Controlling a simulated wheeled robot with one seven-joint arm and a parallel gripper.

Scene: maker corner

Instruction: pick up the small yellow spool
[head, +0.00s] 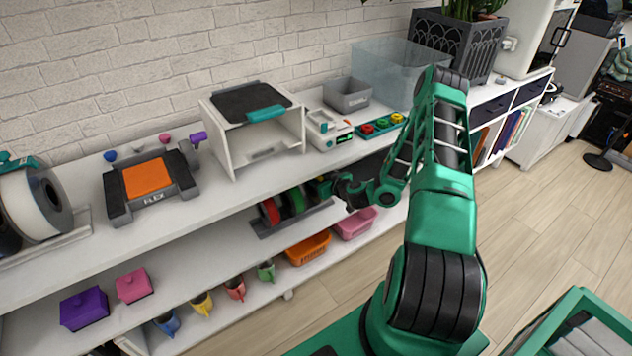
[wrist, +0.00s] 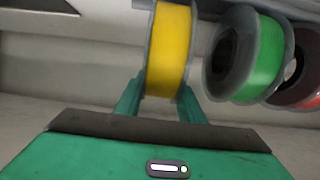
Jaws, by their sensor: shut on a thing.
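The small yellow spool (wrist: 170,48), with grey flanges, stands between the two green fingers of my gripper (wrist: 160,95) in the wrist view. The fingers are shut on it, one on each side, and its top is cut off by the frame edge. In the head view my gripper (head: 322,188) is at the middle shelf, beside the spool rack, and the yellow spool cannot be made out there. Whether it is clear of the rack cannot be told.
A green spool (wrist: 262,62) and a red spool (wrist: 306,88) sit close to the right of it in the wrist view. The spool rack (head: 262,229) is under the upper shelf board. An orange basket (head: 308,249) and a pink basket (head: 356,222) stand below.

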